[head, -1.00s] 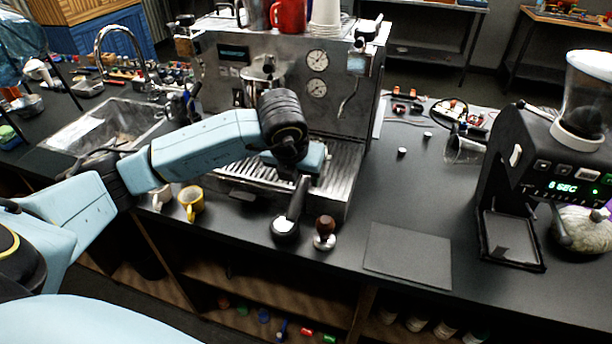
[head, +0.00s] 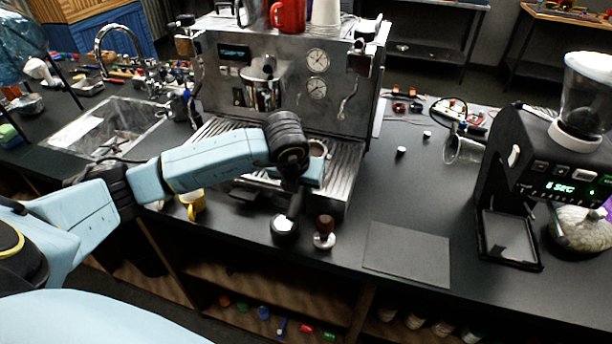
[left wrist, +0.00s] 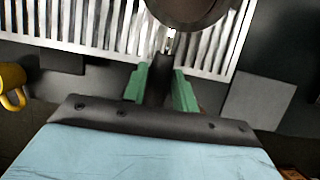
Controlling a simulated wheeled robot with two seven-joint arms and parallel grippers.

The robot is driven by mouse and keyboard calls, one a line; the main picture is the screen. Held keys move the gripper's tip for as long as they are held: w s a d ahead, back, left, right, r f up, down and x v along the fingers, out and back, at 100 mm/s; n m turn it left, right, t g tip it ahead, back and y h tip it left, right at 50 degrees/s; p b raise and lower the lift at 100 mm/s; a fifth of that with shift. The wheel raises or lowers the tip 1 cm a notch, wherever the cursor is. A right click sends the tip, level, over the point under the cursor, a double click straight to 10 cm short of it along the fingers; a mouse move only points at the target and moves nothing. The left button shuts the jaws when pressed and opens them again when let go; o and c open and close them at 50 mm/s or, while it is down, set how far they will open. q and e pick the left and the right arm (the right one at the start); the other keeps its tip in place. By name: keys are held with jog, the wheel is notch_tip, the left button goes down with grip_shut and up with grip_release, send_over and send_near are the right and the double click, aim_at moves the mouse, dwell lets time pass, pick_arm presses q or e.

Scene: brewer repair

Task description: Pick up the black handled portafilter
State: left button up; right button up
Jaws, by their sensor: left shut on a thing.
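The portafilter's round dark head (left wrist: 190,10) shows at the top of the left wrist view, above the slatted drip tray. Its black handle (left wrist: 160,80) runs down between the green fingers of my left gripper (left wrist: 160,88), which is shut on it. In the head view the left gripper (head: 292,188) is at the front of the espresso machine (head: 225,75), pointing down. The rim of what looks like the portafilter head (head: 318,148) shows behind the wrist; most of the rest is hidden. My right gripper is not in view.
A yellow cup (head: 193,204) is left, a dark mat (head: 407,253) right, and a grinder (head: 540,160) far right. The counter between machine and grinder is mostly clear.

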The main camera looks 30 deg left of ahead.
pick_arm(q)
jog(key=shift+r, duration=0.1)
grip_shut()
jog(key=shift+w+r, duration=0.1)
jog(key=shift+r, duration=0.2)
notch_tip(320, 180, up, 9)
jog(key=shift+r+b, duration=0.2)
jog(key=shift+b, duration=0.25)
jog(key=o, duration=0.5)
grip_release()
grip_shut()
